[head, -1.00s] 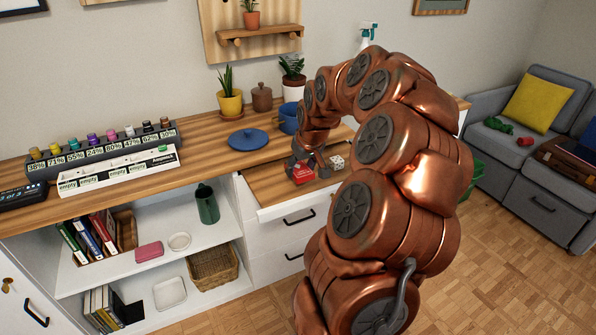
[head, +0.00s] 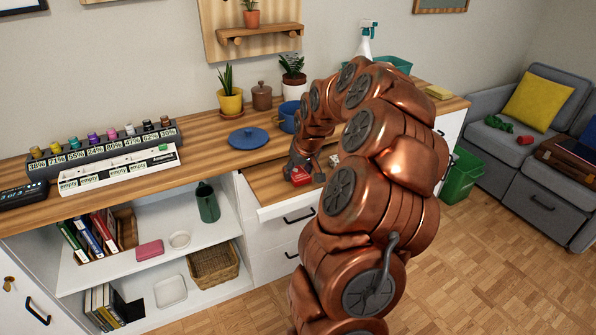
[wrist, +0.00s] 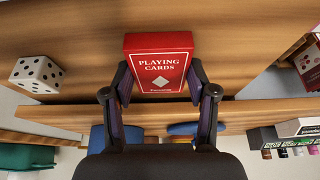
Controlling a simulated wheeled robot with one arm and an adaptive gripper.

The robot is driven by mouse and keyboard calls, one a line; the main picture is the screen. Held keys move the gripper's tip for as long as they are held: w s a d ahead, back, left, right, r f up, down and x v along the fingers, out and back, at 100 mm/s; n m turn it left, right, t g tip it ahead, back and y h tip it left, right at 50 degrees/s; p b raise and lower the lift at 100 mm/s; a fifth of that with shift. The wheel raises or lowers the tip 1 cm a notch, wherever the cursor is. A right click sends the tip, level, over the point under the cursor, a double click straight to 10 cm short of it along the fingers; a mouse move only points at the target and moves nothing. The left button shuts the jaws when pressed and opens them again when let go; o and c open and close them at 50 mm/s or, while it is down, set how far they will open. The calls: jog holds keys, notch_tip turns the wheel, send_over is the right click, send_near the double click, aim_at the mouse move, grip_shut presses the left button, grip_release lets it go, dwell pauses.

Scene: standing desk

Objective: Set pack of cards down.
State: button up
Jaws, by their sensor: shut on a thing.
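The red pack of playing cards (wrist: 159,62) is upright between the fingers of my gripper (wrist: 158,84) in the wrist view, with its printed face towards the camera. My gripper (head: 304,170) is shut on the pack. In the head view the pack (head: 301,180) shows as a small red patch below the fingers, inside the open wooden-bottomed drawer (head: 262,184). I cannot tell whether the pack touches the drawer bottom. My arm hides the drawer's right part.
A blue lid (head: 248,138) and a blue pot (head: 288,118) stand on the desk behind. The drawer's left part is clear.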

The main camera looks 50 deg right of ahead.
jog(key=shift+f, duration=0.2)
jog(key=o, duration=1.2)
jog(key=shift+r, duration=0.1)
jog(key=shift+s+r, duration=0.15)
jog(key=shift+r, duration=0.5)
jog(key=v, duration=1.1)
